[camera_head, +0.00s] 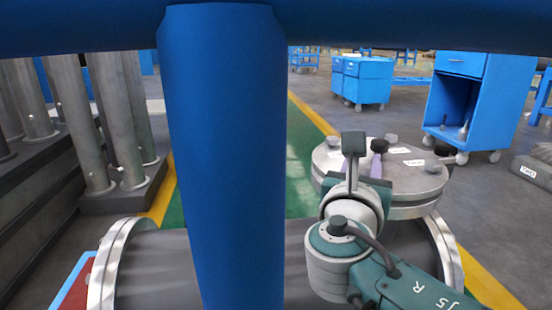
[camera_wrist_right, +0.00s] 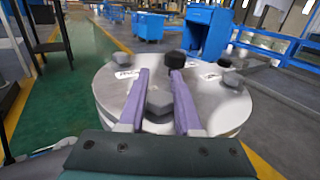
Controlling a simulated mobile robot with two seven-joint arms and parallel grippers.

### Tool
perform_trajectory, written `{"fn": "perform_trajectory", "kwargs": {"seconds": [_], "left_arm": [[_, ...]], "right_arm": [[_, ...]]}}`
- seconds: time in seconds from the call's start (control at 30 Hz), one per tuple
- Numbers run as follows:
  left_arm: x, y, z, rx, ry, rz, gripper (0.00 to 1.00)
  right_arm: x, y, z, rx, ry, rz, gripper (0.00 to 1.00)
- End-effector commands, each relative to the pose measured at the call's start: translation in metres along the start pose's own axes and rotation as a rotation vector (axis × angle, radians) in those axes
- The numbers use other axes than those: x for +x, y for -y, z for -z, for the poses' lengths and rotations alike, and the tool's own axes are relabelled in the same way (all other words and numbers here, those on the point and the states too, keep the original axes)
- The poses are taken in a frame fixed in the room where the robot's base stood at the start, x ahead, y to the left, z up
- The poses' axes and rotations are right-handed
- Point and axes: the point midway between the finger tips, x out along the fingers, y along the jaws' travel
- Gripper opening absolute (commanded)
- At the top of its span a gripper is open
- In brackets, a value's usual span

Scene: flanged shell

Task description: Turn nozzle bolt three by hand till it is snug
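The round grey nozzle flange (camera_head: 404,181) stands atop the shell (camera_head: 300,262), right of centre in the head view. Several bolts sit around its rim, with small labels too blurred to read, so I cannot tell which is bolt three. In the right wrist view the flange (camera_wrist_right: 225,112) lies under my right gripper (camera_wrist_right: 159,74). Its two purple fingers are apart. A grey hex bolt head (camera_wrist_right: 159,102) shows in the gap between them; I cannot tell if they touch it. A black bolt (camera_wrist_right: 174,60) stands just beyond the fingertips. My left gripper is not in view.
A thick blue upright (camera_head: 225,150) hides the middle of the head view. Grey pipes (camera_head: 85,120) stand on a dark rack at left. Blue cabinets (camera_head: 465,105) stand behind the flange. A grey block marked TWO (camera_head: 533,172) lies at right. Green floor lies behind.

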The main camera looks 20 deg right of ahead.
Motion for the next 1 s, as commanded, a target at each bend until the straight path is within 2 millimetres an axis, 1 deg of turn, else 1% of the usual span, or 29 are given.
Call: {"fn": "perform_trajectory", "kwargs": {"seconds": [0.03, 0.2, 0.23, 0.43, 0.53, 0.67, 0.8, 0.9, 1.0], "left_arm": [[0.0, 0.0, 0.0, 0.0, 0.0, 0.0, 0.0], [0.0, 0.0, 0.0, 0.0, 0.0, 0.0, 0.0], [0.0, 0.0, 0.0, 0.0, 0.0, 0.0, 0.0], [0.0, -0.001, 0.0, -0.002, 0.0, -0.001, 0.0], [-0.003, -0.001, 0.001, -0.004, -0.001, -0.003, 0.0], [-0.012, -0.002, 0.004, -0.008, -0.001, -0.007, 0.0], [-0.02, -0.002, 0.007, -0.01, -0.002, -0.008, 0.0], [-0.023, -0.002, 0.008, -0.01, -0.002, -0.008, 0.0], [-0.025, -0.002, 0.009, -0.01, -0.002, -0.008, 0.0]], "right_arm": [[0.0, 0.0, 0.0, 0.0, 0.001, 0.0, 0.4], [0.0, 0.0, 0.0, 0.0, 0.0, -0.001, 0.59], [0.0, 0.0, 0.0, 0.0, 0.0, -0.001, 0.6], [0.0, 0.0, 0.0, 0.0, -0.001, -0.002, 0.6], [-0.005, 0.0, -0.001, 0.0, -0.002, -0.002, 0.6], [-0.024, 0.0, -0.002, 0.001, -0.004, -0.004, 0.6], [-0.05, 0.0, -0.002, 0.0, -0.004, -0.003, 0.6], [-0.064, 0.0, -0.001, 0.001, -0.003, -0.003, 0.6], [-0.072, 0.0, -0.001, 0.0, -0.002, -0.002, 0.6]]}}
